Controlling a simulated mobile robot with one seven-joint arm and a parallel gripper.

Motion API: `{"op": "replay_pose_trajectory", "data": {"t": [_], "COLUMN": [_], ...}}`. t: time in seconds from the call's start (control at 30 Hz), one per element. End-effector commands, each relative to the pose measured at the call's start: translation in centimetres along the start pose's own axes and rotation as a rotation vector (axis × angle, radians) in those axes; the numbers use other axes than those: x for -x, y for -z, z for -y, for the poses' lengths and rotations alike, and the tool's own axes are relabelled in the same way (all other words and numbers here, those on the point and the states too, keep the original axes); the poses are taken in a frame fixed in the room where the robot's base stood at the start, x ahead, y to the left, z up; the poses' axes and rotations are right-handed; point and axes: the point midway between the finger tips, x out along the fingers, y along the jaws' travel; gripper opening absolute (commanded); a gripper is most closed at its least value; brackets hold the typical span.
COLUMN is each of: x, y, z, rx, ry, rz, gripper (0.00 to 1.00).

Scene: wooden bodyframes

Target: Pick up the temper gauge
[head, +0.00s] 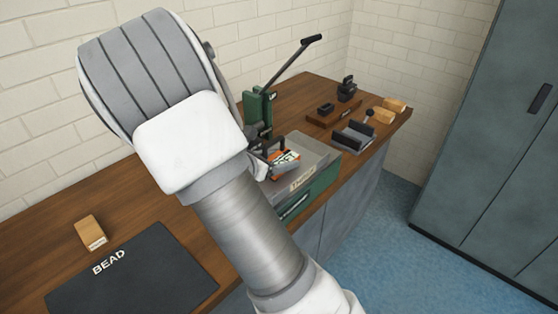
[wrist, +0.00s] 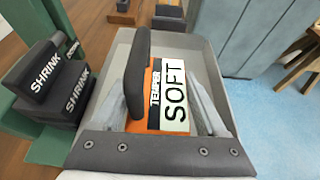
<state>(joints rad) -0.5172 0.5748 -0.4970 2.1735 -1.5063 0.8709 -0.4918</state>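The temper gauge (wrist: 172,95) is an orange block with a black handle along its left side and a white panel reading SOFT. It lies on a grey tray (wrist: 215,65), and in the head view the gauge (head: 287,157) shows as a small orange and white patch beside my arm. My gripper (wrist: 162,100) is open, with one pale finger on each side of the gauge. Small gaps seem to show between the fingers and its sides. In the head view my gripper (head: 264,153) is partly hidden by my arm. Fingertip depth is unclear.
A green lever press (head: 258,110) stands behind the tray, and black SHRINK blocks (wrist: 58,85) sit close left of my gripper. A black BEAD mat (head: 130,272) and a wooden block (head: 90,232) lie at left. Dark tools (head: 352,137) and wooden blocks (head: 394,105) occupy the bench's far end.

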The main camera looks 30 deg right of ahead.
Motion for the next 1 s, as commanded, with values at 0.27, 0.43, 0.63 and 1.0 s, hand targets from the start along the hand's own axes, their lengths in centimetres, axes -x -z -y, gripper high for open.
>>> {"op": "replay_pose_trajectory", "data": {"t": [0.27,0.43,0.63,1.0], "x": [0.0,0.0,0.2,0.7], "y": [0.0,0.0,-0.6,-6.0], "z": [0.0,0.0,0.0,2.1], "rx": [0.000,-0.001,-0.002,-0.006], "ry": [0.000,0.000,0.000,0.005], "rz": [0.000,0.001,0.001,0.000], "gripper": [0.05,0.00,0.00,0.00]}}
